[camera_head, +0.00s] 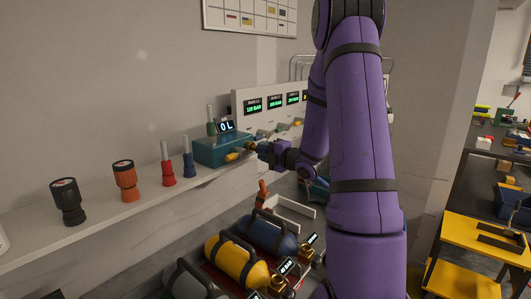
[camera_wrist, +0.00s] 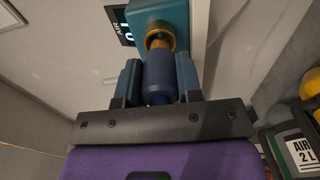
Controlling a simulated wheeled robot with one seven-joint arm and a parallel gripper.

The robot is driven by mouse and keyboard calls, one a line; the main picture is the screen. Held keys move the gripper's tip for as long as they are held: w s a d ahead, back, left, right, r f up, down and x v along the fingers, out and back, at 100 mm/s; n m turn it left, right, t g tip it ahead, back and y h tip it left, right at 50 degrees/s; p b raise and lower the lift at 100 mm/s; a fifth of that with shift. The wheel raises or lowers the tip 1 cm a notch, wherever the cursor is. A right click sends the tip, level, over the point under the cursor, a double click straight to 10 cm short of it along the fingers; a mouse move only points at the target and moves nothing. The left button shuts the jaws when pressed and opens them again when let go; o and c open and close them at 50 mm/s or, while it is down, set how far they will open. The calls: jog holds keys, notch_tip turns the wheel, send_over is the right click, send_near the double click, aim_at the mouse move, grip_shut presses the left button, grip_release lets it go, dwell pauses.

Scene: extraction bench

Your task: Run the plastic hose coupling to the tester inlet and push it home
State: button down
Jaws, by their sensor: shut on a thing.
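The teal tester (camera_head: 222,150) sits on the pale ledge with a small display reading "0 L" on top. In the wrist view the tester (camera_wrist: 178,14) is at the top, with its yellow-brass round inlet (camera_wrist: 160,36) facing my gripper. My gripper (camera_wrist: 158,88) is shut on a dark blue cylindrical coupling (camera_wrist: 159,72), one finger on each side. The coupling's front end is lined up with the inlet and meets or nearly meets its ring; I cannot tell how deep it sits. In the head view my gripper (camera_head: 263,147) is at the tester's right side, largely hiding the coupling. No hose is clearly visible.
A black fitting (camera_head: 67,201), an orange one (camera_head: 126,180), a red one (camera_head: 167,164) and a blue one (camera_head: 188,158) stand along the ledge. A panel with green displays (camera_head: 276,102) is behind. Yellow (camera_head: 237,262) and blue (camera_head: 270,233) gas cylinders lie below.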

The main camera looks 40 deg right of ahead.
jog(key=shift+w+a, duration=0.15)
jog(key=shift+w, duration=0.85)
jog(key=c, duration=0.7)
grip_release()
jog(key=shift+s, duration=0.1)
jog(key=s+d, duration=0.1)
jog(key=s, duration=0.9)
jog(key=shift+s+d, duration=0.25)
